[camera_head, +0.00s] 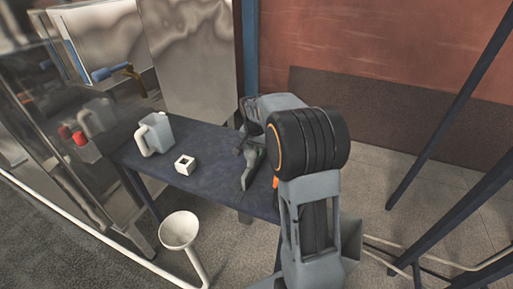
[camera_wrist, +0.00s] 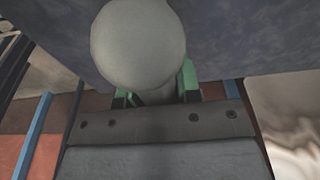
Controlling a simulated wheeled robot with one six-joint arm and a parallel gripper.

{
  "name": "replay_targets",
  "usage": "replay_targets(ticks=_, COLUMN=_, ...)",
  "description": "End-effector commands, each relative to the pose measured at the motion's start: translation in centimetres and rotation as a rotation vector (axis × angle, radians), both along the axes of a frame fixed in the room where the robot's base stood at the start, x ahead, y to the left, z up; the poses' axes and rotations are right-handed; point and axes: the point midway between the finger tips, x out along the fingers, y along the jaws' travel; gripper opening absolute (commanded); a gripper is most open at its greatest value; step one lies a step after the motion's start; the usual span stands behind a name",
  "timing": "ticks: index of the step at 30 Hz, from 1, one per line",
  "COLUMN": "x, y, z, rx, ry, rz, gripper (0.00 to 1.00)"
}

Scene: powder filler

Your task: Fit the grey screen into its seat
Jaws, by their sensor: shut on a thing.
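My gripper (camera_wrist: 157,93) is shut on a grey round-headed piece (camera_wrist: 138,45) in the wrist view. Its green fingers stand on either side of a narrower neck below the round face. I take this piece to be the grey screen. In the head view my gripper (camera_head: 250,163) is over the right part of the dark blue table, and my arm partly hides it. I cannot tell whether this block is the seat.
A pale jug with a handle (camera_head: 155,134) stands on the table (camera_head: 220,139) behind the white block. A white funnel (camera_head: 180,229) is in front of the table. A glass-sided machine is at left; dark bars cross the right side.

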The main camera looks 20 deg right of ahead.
Motion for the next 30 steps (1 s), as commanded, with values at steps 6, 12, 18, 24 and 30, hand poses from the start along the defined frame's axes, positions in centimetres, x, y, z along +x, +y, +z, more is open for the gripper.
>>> replay_targets(ticks=6, x=0.0, y=0.0, z=-0.6, rx=0.0, ry=-0.001, rz=0.0, gripper=0.0)
replay_targets(ticks=12, x=0.0, y=0.0, z=-1.1, rx=-0.001, ry=-0.001, rz=0.0, gripper=0.0)
replay_targets(ticks=18, x=0.0, y=0.0, z=-1.6, rx=-0.001, ry=-0.001, rz=0.0, gripper=0.0)
replay_targets(ticks=24, x=0.0, y=0.0, z=-2.1, rx=-0.001, ry=-0.001, rz=0.0, gripper=0.0)
replay_targets(ticks=30, x=0.0, y=0.0, z=-2.6, rx=-0.001, ry=-0.001, rz=0.0, gripper=0.0)
